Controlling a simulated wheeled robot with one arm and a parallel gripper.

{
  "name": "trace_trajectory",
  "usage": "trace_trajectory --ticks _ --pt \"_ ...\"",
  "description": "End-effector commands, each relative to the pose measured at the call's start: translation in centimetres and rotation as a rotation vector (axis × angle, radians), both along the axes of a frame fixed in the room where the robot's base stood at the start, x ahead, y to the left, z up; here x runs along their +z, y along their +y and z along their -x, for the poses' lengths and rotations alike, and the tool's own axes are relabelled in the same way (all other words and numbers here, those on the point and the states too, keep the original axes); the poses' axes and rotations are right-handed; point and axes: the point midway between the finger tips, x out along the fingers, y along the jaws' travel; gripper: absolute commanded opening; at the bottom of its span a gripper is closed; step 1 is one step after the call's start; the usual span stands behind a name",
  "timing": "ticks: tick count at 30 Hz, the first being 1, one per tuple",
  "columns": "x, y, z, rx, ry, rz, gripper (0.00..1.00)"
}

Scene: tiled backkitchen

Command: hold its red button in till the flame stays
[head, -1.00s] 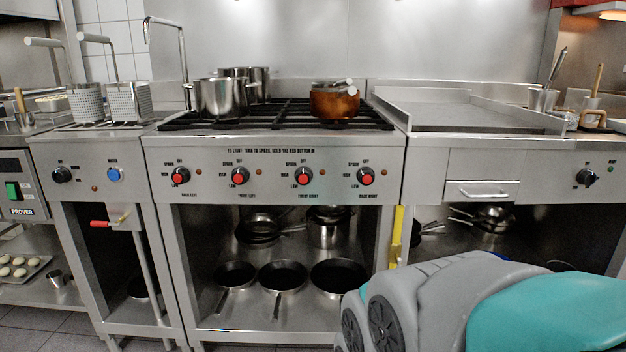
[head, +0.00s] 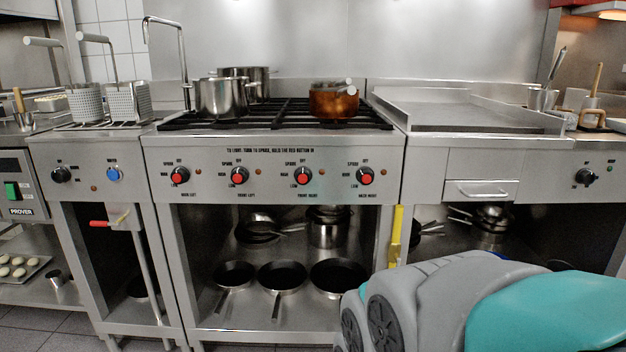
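The gas range (head: 275,155) stands in the middle of the head view. Its front panel carries several black knobs, each with a red button in its centre: rear left (head: 180,176), front left (head: 240,177), front right (head: 303,177) and rear right (head: 366,177). A printed line above them tells to turn to spark and hold the red button in. No flame shows at the burners, though pots and grates hide parts of them. Nothing touches the knobs. My gripper is out of view; only a grey and teal part of me fills the lower right.
Steel pots (head: 222,98) stand on the range's left and a copper pan (head: 334,103) on its right. A griddle (head: 470,115) adjoins at right, a basket unit (head: 100,150) at left. A yellow handle (head: 396,235) hangs right of the open pan shelf.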

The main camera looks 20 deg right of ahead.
Motion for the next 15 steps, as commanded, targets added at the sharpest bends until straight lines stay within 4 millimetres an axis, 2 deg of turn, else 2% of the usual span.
trace_trajectory --ticks 1,11,15 --pt "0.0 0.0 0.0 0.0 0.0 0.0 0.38" --pt "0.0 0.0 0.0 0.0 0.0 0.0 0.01" --pt "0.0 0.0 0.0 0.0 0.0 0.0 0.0"
